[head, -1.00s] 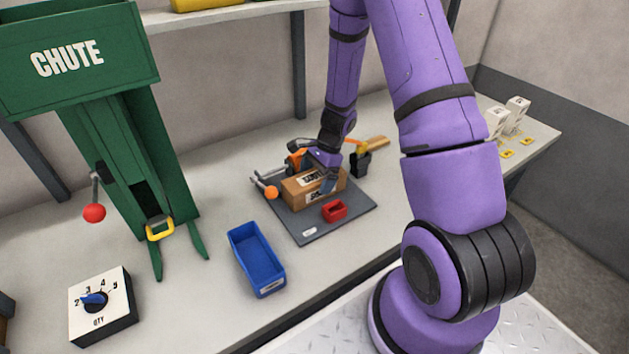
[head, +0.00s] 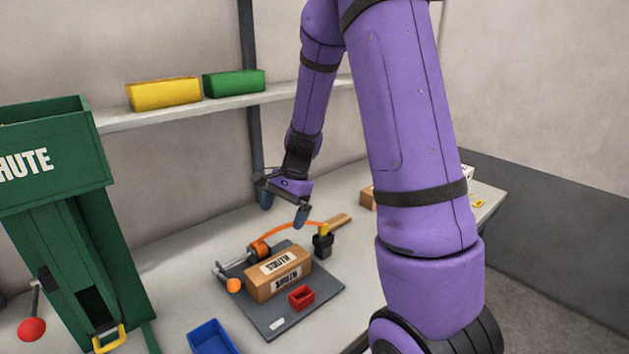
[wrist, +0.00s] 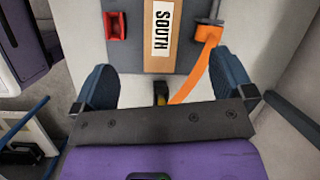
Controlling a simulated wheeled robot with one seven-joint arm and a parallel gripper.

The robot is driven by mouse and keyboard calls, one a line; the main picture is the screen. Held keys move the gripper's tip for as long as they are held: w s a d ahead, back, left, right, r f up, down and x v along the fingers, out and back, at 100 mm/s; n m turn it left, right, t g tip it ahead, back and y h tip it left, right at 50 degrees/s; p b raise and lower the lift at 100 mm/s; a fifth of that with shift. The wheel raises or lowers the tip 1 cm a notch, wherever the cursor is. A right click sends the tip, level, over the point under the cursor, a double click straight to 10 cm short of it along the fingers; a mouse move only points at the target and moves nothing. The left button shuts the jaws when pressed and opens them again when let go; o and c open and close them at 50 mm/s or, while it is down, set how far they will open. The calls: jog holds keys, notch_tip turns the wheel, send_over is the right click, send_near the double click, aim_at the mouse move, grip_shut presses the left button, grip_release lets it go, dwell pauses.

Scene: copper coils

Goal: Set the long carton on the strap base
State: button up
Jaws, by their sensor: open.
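The long carton (head: 278,274) is a brown box with white labels reading SOUTH. It lies on the dark grey strap base (head: 325,297), beside the orange strap roller (head: 259,249). In the wrist view the carton (wrist: 161,35) lies ahead of the fingers, with part of it cut off by the top edge. My gripper (head: 284,207) is open and empty, above and behind the carton, apart from it. Its blue fingers stand wide apart in the wrist view (wrist: 168,88). An orange strap (head: 300,224) arches from the roller to a black buckle post (head: 323,243).
A small red tray (head: 301,297) sits on the base in front of the carton. A blue bin (head: 212,338) and the green chute (head: 85,230) stand to the left. A shelf (head: 150,116) holds yellow (head: 164,93) and green (head: 234,83) bins. Another brown box (head: 367,197) stands behind my arm.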

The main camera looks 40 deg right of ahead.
jog(key=s+a+r+n+t+h, duration=0.1)
jog(key=s+a+r+n, duration=0.3)
jog(key=r, duration=0.4)
jog(key=s+a+r+n+t+h, duration=0.1)
jog(key=s+a+r+n, duration=0.15)
jog(key=s+r, duration=0.35)
jog(key=s+a+r+n+t+h, duration=0.1)
jog(key=s+r+n, duration=0.3)
jog(key=s, duration=0.2)
jog(key=s+a+r+n+t+h, duration=0.1)
jog(key=s+r+n, duration=0.3)
jog(key=s, duration=0.3)
jog(key=shift+s+r+t, duration=0.2)
jog(key=shift+r+t, duration=0.05)
jog(key=shift+t, duration=0.15)
